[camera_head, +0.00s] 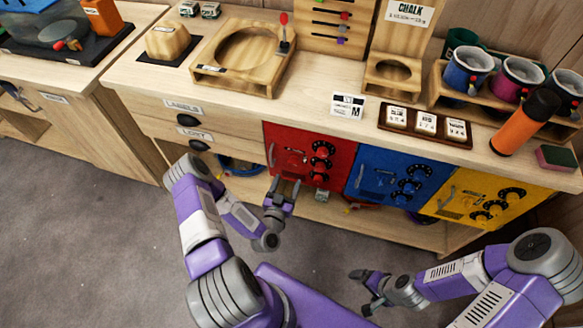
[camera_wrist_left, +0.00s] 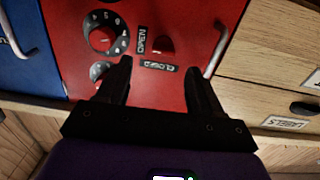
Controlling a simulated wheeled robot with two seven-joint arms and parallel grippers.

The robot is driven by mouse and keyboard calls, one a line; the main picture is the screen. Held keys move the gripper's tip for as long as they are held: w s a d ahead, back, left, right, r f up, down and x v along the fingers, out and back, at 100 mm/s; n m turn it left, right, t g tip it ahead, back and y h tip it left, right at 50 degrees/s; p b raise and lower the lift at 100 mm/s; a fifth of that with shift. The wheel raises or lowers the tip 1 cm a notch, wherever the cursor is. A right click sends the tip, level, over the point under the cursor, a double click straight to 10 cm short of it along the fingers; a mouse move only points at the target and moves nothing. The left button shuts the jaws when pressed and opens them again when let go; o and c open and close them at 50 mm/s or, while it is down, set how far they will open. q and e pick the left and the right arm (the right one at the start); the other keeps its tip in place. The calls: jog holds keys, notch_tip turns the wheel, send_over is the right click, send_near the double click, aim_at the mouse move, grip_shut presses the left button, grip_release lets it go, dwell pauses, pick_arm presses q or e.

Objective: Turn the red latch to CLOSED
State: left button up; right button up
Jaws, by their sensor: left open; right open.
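The red latch (camera_wrist_left: 163,46) is on the red panel (camera_head: 276,140) of the cabinet front. In the left wrist view it lies between the OPEN label (camera_wrist_left: 142,40) and the CLOSED label (camera_wrist_left: 160,66); I cannot tell which way it points. My left gripper (camera_head: 286,184) is in front of the lower part of the red panel. In the left wrist view (camera_wrist_left: 160,80) its fingers are spread, with nothing between them, and the latch is ahead of the gap, apart from the fingers. My right gripper (camera_head: 359,289) is open and empty above the floor, away from the cabinet.
Red dials (camera_wrist_left: 102,38) and a metal handle (camera_wrist_left: 217,48) flank the latch. A blue panel (camera_head: 365,178) and a yellow panel (camera_head: 465,207) stand to the right, wooden drawers (camera_head: 165,128) to the left. An open shelf (camera_head: 335,222) lies below the panels. The carpet (camera_head: 90,250) is clear.

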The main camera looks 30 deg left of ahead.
aim_at(293, 161)
pick_arm(q)
jog(key=b+x, duration=0.1)
jog(key=x, duration=0.6)
jog(key=shift+w+a+r+b, duration=0.2)
jog(key=shift+a+b, duration=0.1)
jog(key=shift+a, duration=0.05)
jog(key=c, duration=1.1)
jog(key=shift+o, duration=0.2)
